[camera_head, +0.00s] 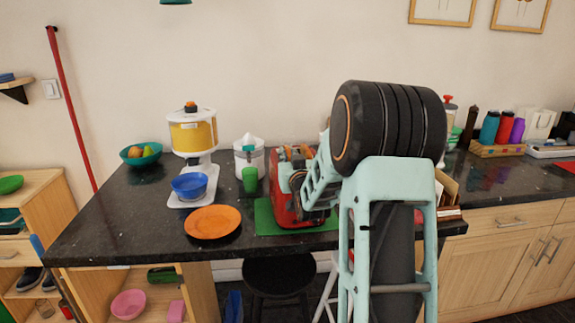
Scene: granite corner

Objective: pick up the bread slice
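A red appliance that looks like a toaster (284,208) stands on a green mat (268,229) on the dark counter. Brown-orange shapes (285,153) show at its top and look like bread, but they are small and partly covered, so I cannot tell single slices apart. My arm reaches in from the lower right and hides the toaster's right side. My gripper (308,207) is in front of the toaster's right part. Its fingertips are small and overlap the red body, so I cannot see whether they are open, shut or touching anything.
A fruit bowl (141,155) is at the back left. A black stool (278,275) stands below the counter edge.

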